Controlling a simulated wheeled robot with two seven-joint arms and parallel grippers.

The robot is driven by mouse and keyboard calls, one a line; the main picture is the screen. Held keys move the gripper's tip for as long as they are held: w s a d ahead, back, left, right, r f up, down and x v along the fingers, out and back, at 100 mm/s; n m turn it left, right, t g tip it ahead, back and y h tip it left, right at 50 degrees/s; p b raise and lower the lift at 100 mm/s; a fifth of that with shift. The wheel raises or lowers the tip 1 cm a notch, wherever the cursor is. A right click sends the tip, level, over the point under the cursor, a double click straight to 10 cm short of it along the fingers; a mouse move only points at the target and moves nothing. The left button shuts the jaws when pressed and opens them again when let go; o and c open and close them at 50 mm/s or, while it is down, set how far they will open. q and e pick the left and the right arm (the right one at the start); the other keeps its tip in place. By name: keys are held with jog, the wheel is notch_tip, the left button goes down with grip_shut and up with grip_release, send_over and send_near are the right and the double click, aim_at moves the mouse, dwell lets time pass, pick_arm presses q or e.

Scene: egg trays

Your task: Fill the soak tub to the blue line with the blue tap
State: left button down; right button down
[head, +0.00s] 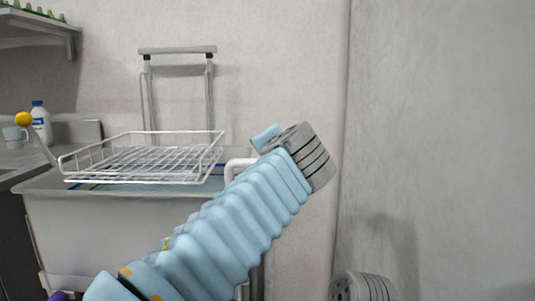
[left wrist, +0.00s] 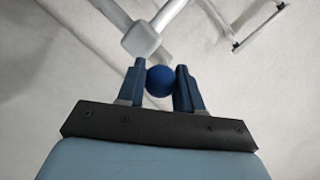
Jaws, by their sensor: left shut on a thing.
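The soak tub (head: 110,240) is a pale grey basin at the left of the head view. A small strip of blue shows inside it under a wire basket; I cannot tell whether it is water or the line. My left arm crosses in front of the tub's right side, and its fingers are hidden in the head view. In the left wrist view my left gripper (left wrist: 159,84) is shut on a round blue knob (left wrist: 159,80), which sits between the dark blue fingers. The knob looks like the handle of the blue tap. A white pipe (head: 238,165) rises beside the tub.
The wire basket (head: 150,158) sits over the tub, with a metal frame (head: 178,50) on the wall behind. A yellow knob (head: 23,118) on a lever, a bottle (head: 41,122) and a mug (head: 14,137) are at the left. The right wall is bare.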

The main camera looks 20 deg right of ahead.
pick_arm(q)
jog(key=c, duration=0.8)
grip_release()
jog(key=shift+d, duration=0.1)
jog(key=b+v, duration=0.2)
jog(key=v, duration=1.1)
jog(key=shift+s+r, duration=0.15)
jog(key=shift+s, duration=0.25)
